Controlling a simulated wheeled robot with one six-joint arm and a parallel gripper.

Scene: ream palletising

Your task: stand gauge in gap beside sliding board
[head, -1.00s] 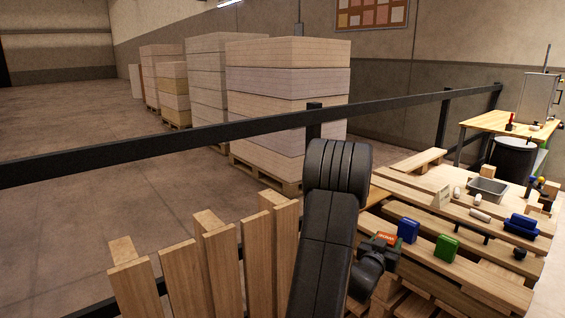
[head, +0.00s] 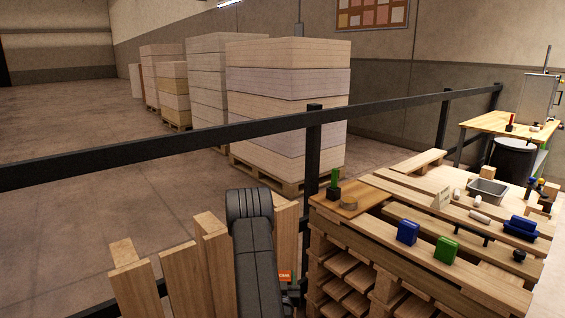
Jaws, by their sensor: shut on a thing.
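My gripper (head: 293,293) is low in the head view, left of the pallet stack. My own arm hides most of it, and its fingertips do not show. A blue block (head: 408,232) and a green block (head: 446,250) stand upright on the top pallet (head: 420,258). The pallet's boards lie with dark gaps between them. I cannot tell which board is the sliding one.
A grey tray (head: 487,190), white rolls (head: 480,215) and a blue item (head: 522,226) lie to the right. A black rail (head: 200,136) crosses behind. Upright planks (head: 212,262) stand left.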

